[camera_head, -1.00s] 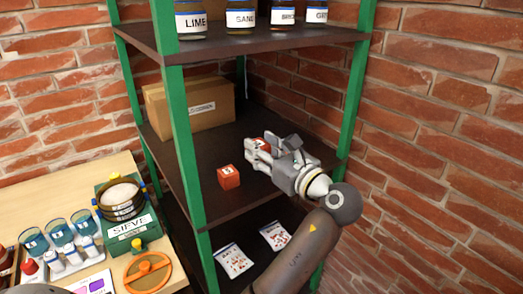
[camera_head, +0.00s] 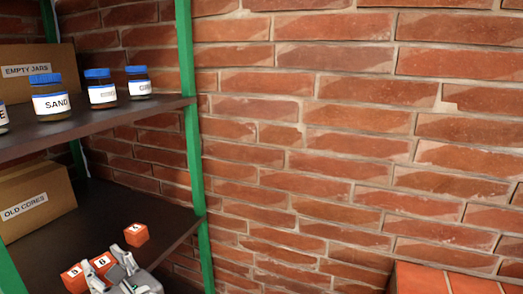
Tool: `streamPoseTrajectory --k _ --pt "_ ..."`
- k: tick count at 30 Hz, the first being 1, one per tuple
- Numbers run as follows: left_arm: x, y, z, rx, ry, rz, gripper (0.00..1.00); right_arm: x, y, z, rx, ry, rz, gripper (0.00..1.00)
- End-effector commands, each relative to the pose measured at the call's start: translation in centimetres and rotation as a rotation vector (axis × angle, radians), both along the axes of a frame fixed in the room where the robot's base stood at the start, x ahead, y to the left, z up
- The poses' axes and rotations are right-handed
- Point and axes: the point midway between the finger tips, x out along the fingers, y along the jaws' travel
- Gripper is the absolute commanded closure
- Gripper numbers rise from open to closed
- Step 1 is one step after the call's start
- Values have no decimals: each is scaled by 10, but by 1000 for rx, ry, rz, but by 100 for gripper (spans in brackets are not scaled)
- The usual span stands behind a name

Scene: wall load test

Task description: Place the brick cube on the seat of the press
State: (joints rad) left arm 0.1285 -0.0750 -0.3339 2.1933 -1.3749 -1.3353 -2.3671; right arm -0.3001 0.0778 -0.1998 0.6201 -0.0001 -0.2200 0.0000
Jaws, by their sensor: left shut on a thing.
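Three orange-red brick cubes with white number labels show on the shelf at bottom left: one marked 5 (camera_head: 73,278), one marked 6 (camera_head: 102,261) and one further back (camera_head: 136,235) whose number I cannot read surely. My left gripper (camera_head: 110,268) reaches in at the bottom edge, its fingers on either side of the cube marked 6, shut on it. Whether this cube is clear of the shelf I cannot tell. The press is not in view. My right gripper is not in view.
A green-posted rack with dark shelves (camera_head: 165,213) stands at left. Its upper shelf holds jars, such as the sand jar (camera_head: 55,104), and an empty-jars box (camera_head: 30,68). An old-cores box (camera_head: 35,200) is below. A brick wall (camera_head: 330,140) fills the right; a brick block (camera_head: 440,280) shows bottom right.

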Motion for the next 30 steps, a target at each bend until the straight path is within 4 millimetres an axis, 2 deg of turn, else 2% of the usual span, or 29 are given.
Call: streamPoseTrajectory --k 8,18,24,30 --pt "-22 -19 -38 5 6 -288 88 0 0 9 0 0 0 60" --pt "-66 -67 -82 3 11 -678 88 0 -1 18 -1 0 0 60" --pt "-96 -95 -99 1 8 -855 88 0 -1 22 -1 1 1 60" --pt "-109 -106 -105 -3 -1 -922 88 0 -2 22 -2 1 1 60"
